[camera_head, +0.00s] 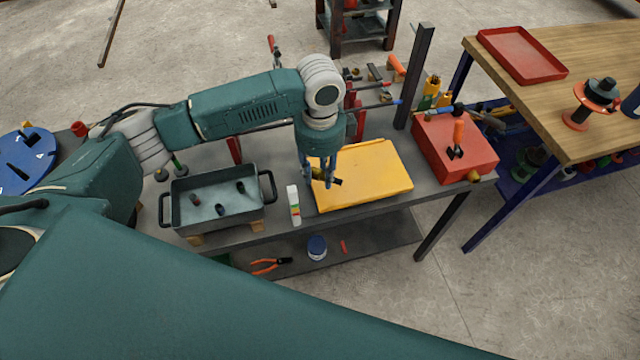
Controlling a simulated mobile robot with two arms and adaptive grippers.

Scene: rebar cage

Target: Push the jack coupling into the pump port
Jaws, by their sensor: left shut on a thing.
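My left gripper (325,181) points down over the left part of a flat yellow slab (378,178) on the grey bench. It is shut on a small dark piece (337,182), which looks like the jack coupling; the fingers hide part of it. A red box (473,150) that looks like the pump stands at the bench's right end, with an orange-handled part on top. A small brass-coloured fitting (474,175), perhaps the port, shows at its lower front. The held piece is well left of the box, apart from it. My right gripper is not in view.
A grey two-handled tray (217,222) holding several small dark pieces stands left of the slab. A white box with coloured stripes (293,205) stands between them. A dark post (415,75) and clamps rise behind. A wooden table (585,95) with a red tray is at the right.

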